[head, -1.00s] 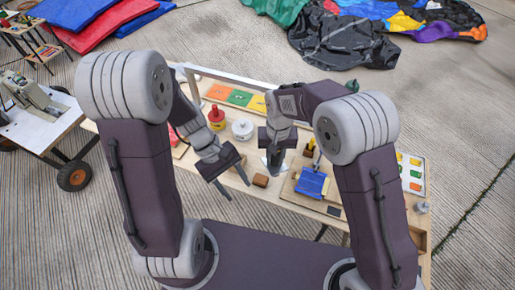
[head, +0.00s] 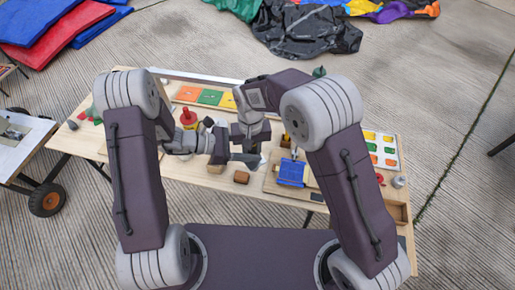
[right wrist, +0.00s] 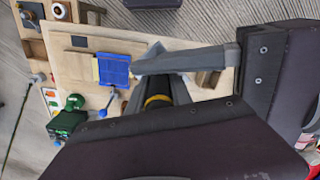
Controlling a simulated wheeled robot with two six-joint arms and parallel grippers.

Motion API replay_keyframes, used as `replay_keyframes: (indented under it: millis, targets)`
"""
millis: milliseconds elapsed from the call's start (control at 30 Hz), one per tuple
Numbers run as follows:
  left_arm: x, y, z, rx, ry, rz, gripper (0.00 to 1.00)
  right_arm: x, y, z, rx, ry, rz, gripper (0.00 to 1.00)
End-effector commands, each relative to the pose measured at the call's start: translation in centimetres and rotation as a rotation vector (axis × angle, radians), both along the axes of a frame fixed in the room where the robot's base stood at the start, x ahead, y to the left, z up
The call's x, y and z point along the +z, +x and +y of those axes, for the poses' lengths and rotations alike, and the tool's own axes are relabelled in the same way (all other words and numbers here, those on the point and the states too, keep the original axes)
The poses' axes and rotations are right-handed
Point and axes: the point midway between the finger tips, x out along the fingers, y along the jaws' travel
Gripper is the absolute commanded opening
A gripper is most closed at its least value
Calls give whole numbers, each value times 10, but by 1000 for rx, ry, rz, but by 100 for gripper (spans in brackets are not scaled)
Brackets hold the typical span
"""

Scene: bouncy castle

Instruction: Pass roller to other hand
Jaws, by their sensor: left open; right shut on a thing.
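My right gripper (head: 250,146) is shut on the roller above the middle of the workbench. In the right wrist view the roller shows only as a yellow band (right wrist: 157,102) between dark parts; my gripper hides the rest. My left gripper (head: 243,157) is open and close beside the right one, reaching in from the left. One grey left finger (right wrist: 185,61) crosses just beyond my right fingers in the right wrist view. I cannot tell whether it touches the roller.
The workbench (head: 215,178) carries a board with a blue patch (head: 291,172), a brown block (head: 241,177) near the front edge and a red stacked piece (head: 188,118). A green bottle-like thing (right wrist: 73,102) shows in the right wrist view. A white-topped cart (head: 22,150) stands left.

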Motion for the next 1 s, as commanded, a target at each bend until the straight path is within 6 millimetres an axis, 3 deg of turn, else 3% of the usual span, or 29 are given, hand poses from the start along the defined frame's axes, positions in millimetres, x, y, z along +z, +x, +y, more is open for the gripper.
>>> replay_keyframes:
  millis: [200,500,567,700,800,833,900,1000]
  targets:
    - [-11,5,-25,-2,0,0,51,0,0,0,0,0,-1,0]
    - [-12,6,-29,-2,1,-1,51,0,0,0,0,0,-1,0]
    - [-12,6,-29,-2,1,-1,40,0,0,0,0,0,-1,0]
    - [-12,6,-29,-1,1,-2,1,0,0,0,0,0,-1,0]
    - [-12,6,-29,0,1,-1,0,0,0,0,0,0,0,0]
    - [-12,6,-29,-1,0,-2,0,0,0,0,0,0,0,31]
    - [-12,6,-29,-1,0,-2,0,0,0,0,0,0,0,51]
    - [-12,6,-29,-1,0,-2,0,0,0,0,0,1,0,51]
